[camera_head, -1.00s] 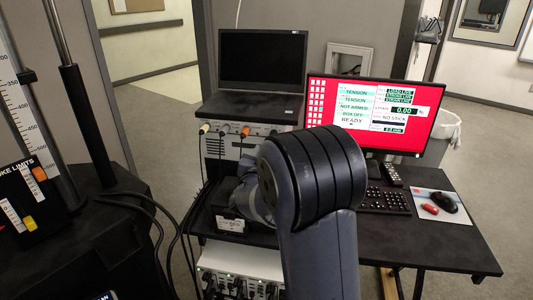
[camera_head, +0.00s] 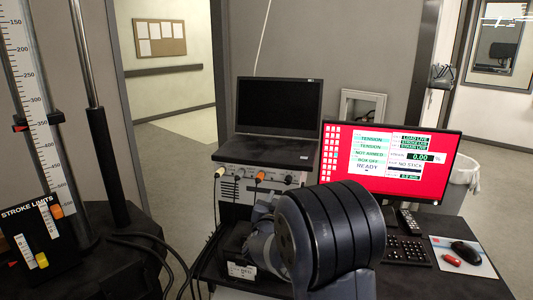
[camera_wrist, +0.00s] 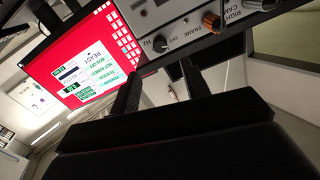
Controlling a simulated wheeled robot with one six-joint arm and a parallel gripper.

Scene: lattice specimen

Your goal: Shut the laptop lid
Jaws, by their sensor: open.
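The laptop (camera_head: 278,112) stands open on top of an instrument box in the head view. Its dark screen is upright, tilted slightly back, and its base lies flat. My gripper (camera_wrist: 162,70) shows in the wrist view as two dark fingers spread apart with nothing between them. The fingers point toward the instrument box and a dark strip along it, which may be the laptop's base edge. In the head view my gripper is hidden behind my own arm. I cannot tell whether the fingers touch anything.
The instrument box (camera_head: 240,187) has knobs and cables on its front. A stroke limits panel (camera_head: 36,240) is at the left. Cables hang between.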

